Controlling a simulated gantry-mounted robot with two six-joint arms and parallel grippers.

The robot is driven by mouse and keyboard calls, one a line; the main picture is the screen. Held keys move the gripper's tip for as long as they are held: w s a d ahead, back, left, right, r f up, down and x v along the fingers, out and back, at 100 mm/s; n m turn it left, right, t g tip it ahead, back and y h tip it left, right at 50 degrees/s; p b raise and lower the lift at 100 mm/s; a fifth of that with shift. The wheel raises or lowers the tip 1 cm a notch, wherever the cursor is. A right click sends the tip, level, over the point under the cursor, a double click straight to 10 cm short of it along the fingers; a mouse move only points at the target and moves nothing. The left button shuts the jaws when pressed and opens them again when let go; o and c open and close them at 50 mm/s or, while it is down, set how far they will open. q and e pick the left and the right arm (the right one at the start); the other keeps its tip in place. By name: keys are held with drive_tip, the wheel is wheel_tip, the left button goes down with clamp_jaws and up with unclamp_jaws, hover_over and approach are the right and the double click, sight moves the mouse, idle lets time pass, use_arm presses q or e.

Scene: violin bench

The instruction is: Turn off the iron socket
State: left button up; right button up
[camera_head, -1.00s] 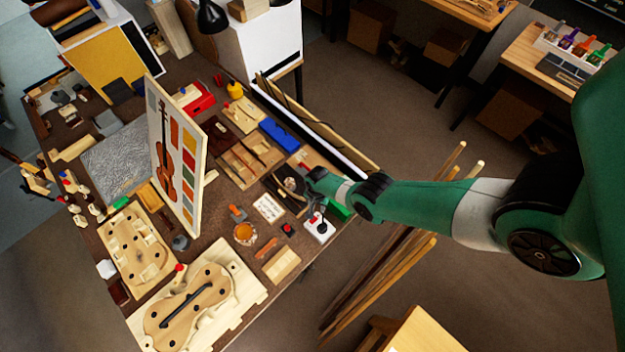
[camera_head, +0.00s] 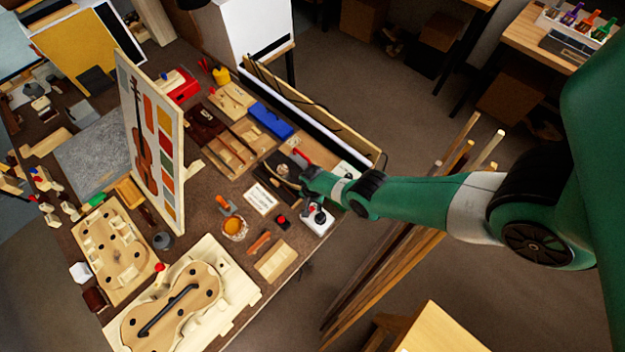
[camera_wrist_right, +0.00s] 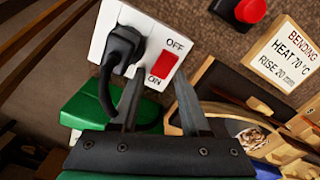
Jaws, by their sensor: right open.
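The iron socket is a white box (camera_wrist_right: 112,27) with a black plug (camera_wrist_right: 124,45) in it and a red rocker switch (camera_wrist_right: 162,66) between the labels OFF and ON. In the head view the socket (camera_head: 322,225) sits at the bench's right edge. My right gripper (camera_wrist_right: 161,72) is open, its two fingertips on either side of the switch's lower part, close to the ON label. I cannot tell whether they touch it. In the head view this gripper (camera_head: 311,207) is over the socket and partly hides it. My left gripper is not in view.
A red button (camera_wrist_right: 250,10) and a "BENDING HEAT 70°C" card (camera_wrist_right: 287,55) lie beside the socket. A green object (camera_wrist_right: 95,108) is near the plug's cable. A dark fixture (camera_wrist_right: 225,85) lies to the right. Violin parts (camera_head: 170,305) cover the bench's front.

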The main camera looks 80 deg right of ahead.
clamp_jaws()
drive_tip(key=shift+w+a+g+h, duration=0.15)
drive_tip(key=shift+a+g+h, duration=0.15)
drive_tip(key=shift+h, duration=0.2)
drive_tip(key=shift+r+g+h, duration=0.15)
drive_tip(key=shift+g+h, duration=0.25)
drive_tip(key=shift+h, duration=0.4)
unclamp_jaws()
drive_tip(key=shift+r, duration=0.1)
